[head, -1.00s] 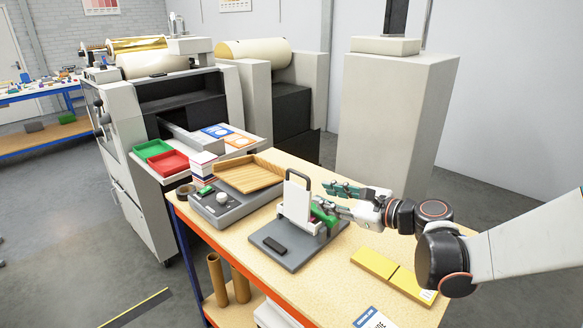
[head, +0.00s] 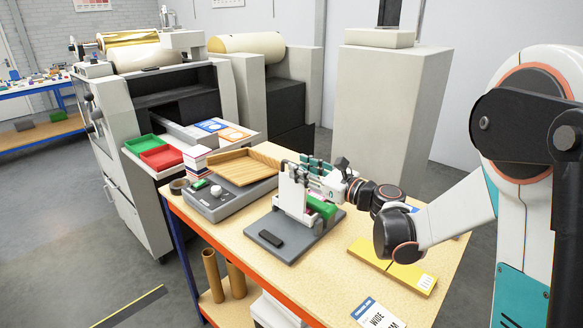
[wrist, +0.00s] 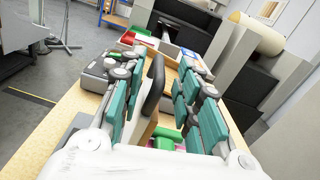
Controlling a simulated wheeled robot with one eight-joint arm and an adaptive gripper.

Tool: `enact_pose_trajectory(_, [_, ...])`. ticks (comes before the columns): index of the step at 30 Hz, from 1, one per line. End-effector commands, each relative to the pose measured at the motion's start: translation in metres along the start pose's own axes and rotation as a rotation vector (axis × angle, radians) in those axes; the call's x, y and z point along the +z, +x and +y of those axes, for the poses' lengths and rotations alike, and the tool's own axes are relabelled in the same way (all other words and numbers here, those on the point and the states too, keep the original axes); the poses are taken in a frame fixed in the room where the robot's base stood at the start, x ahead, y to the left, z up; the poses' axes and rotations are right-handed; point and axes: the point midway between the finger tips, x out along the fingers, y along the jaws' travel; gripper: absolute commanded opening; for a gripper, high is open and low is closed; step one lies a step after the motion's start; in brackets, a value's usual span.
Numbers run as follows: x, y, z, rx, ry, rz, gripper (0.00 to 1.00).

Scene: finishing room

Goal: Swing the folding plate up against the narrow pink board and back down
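The hand press has a flat grey base (head: 303,240) with a black pad (head: 270,238). Its white plate (head: 291,196) stands upright on the base. A black loop handle (wrist: 152,88) shows in the wrist view. My gripper (head: 307,166) is beside the top of the upright plate. In the wrist view its teal fingers are spread on both sides of the handle, with gaps visible, so it is open. A green block (head: 321,207) sits just right of the plate. A small bit of pink (wrist: 179,148) shows low between the fingers; the rest of the pink board is hidden.
A grey device (head: 215,199) with a wooden tray (head: 243,169) stands left of the press.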

Motion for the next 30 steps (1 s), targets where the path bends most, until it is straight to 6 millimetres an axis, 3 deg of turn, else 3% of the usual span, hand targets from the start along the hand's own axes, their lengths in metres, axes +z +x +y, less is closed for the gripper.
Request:
enact_pose_trajectory(3, [-0.001, 0.020, 0.001, 0.002, 0.000, 0.000, 0.31])
enact_pose_trajectory(9, [-0.001, 0.039, 0.000, 0.001, -0.001, 0.000, 0.31])
enact_pose_trajectory(20, [0.000, 0.044, 0.000, 0.000, -0.001, 0.000, 0.31])
enact_pose_trajectory(24, [0.000, 0.043, 0.000, 0.000, -0.001, 0.000, 0.01])
enact_pose_trajectory(30, [0.000, 0.043, 0.000, -0.001, -0.001, 0.000, 0.00])
